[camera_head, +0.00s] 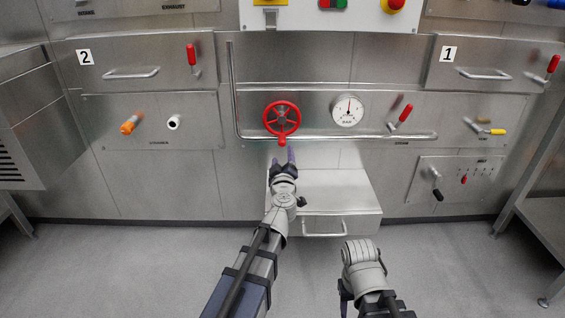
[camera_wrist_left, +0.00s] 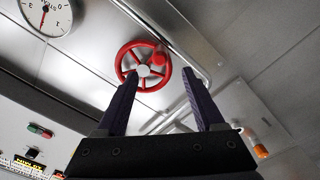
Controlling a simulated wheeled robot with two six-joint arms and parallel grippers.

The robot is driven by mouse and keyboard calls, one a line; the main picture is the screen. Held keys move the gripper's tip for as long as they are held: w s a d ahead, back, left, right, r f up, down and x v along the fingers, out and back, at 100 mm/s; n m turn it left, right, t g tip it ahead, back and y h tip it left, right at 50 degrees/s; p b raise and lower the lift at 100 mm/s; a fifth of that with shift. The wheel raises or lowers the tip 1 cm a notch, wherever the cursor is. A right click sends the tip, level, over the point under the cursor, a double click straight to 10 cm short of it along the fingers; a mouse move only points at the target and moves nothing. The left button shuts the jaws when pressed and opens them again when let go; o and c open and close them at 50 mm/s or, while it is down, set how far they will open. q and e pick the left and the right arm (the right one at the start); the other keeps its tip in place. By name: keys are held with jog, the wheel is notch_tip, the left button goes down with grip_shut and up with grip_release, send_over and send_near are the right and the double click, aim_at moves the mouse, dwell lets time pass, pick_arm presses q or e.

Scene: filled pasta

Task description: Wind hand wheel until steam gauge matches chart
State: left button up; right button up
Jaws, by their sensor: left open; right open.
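The red hand wheel (camera_head: 282,119) is on the steel wall, with a red knob (camera_head: 282,141) at its bottom in the head view. The steam gauge (camera_head: 348,109) is a white dial to its right, its needle pointing about straight up. My left gripper (camera_head: 283,158) is just below the wheel, its fingers pointing up toward it. In the left wrist view the open fingers (camera_wrist_left: 166,108) frame the wheel (camera_wrist_left: 143,66), apart from it and holding nothing. The gauge also shows there (camera_wrist_left: 45,14), cut off at the top. My right arm's end (camera_head: 362,268) is low; its fingertips are hidden. I cannot make out a chart.
A steel pipe (camera_head: 233,95) runs down left of the wheel and along below it. A red lever (camera_head: 401,117) is right of the gauge. A drawer box (camera_head: 340,204) juts out below. Steel tables stand at both sides; the floor between is clear.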

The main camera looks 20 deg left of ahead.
aim_at(282, 145)
pick_arm(q)
jog(key=shift+x, duration=5.15)
grip_shut()
